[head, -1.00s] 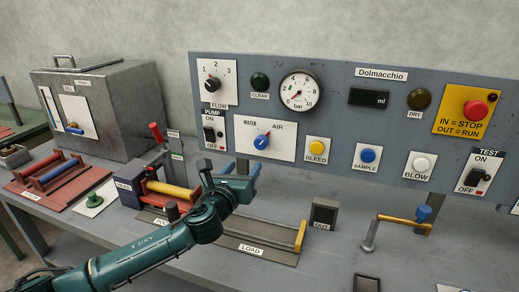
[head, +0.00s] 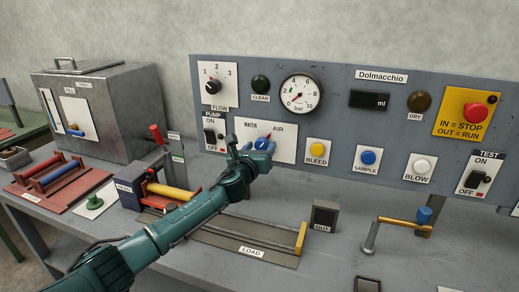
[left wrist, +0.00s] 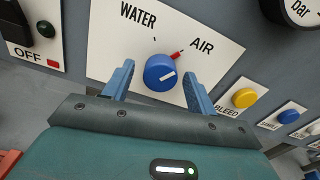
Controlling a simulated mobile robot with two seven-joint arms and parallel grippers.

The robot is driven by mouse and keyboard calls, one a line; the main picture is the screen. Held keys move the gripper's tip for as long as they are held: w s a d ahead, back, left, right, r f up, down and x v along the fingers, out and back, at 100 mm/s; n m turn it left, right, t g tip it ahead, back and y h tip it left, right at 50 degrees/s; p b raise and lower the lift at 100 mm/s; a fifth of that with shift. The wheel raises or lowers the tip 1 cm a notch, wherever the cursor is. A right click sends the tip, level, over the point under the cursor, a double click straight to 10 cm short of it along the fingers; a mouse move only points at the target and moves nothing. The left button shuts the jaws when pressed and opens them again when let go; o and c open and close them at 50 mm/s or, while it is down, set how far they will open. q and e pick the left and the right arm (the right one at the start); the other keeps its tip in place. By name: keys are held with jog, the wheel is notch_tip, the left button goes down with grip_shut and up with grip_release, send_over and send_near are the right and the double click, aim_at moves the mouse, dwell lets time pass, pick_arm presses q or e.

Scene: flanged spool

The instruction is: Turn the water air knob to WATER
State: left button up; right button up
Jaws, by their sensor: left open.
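The water air knob (left wrist: 160,73) is a round blue knob on a white plate (left wrist: 110,45) marked WATER and AIR. The white line on its face slants up to the right, towards a red mark on the AIR side. My left gripper (head: 250,147) is at this plate in the head view and partly hides the knob (head: 262,143). In the left wrist view its two blue fingers are open, one on each side of the knob. I cannot tell whether they touch it. My right gripper is not in view.
A yellow BLEED button (head: 318,148) sits right of the knob plate, and the PUMP switch (head: 211,136) sits left. The pressure gauge (head: 300,94) is above.

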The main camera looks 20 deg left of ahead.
pick_arm(q)
jog(key=shift+c, duration=0.4)
jog(key=c, duration=0.9)
jog(key=shift+n, duration=0.3)
jog(key=n, duration=0.9)
jog(key=shift+n, duration=2.1)
jog(key=o, duration=1)
